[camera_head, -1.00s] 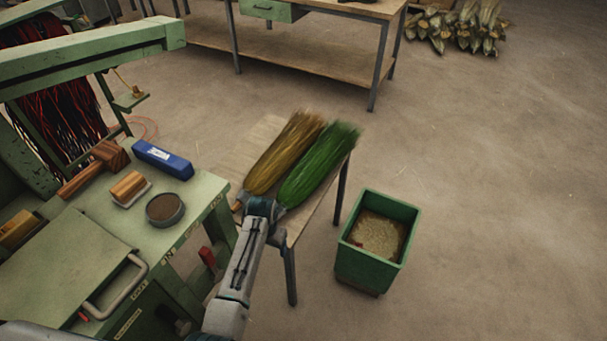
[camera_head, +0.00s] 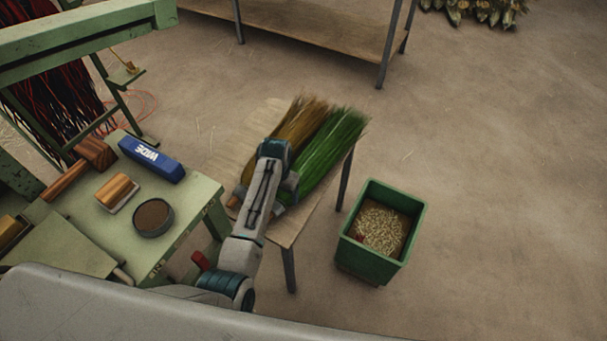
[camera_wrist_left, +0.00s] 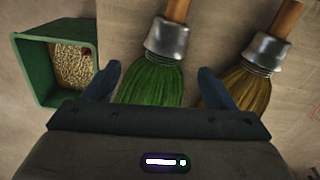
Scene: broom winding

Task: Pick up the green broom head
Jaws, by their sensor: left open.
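The green broom head (camera_head: 329,150) lies on a small wooden side table, to the right of a tan broom head (camera_head: 296,129). My left gripper (camera_head: 285,185) is over the near part of the two heads and hides some of both. In the left wrist view the green broom head (camera_wrist_left: 152,82) lies between the open fingers of my left gripper (camera_wrist_left: 158,85), with its metal collar and wooden handle beyond them. The tan broom head (camera_wrist_left: 240,85) is just right of the right finger. I cannot tell whether the fingers touch the bristles. My right gripper is not in view.
A green bin (camera_head: 383,232) with grain-like bits stands right of the side table (camera_head: 285,232). At left, a green machine bench (camera_head: 190,205) carries a blue box (camera_head: 152,158), a round tin (camera_head: 153,217) and wooden tools. Open floor lies to the right.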

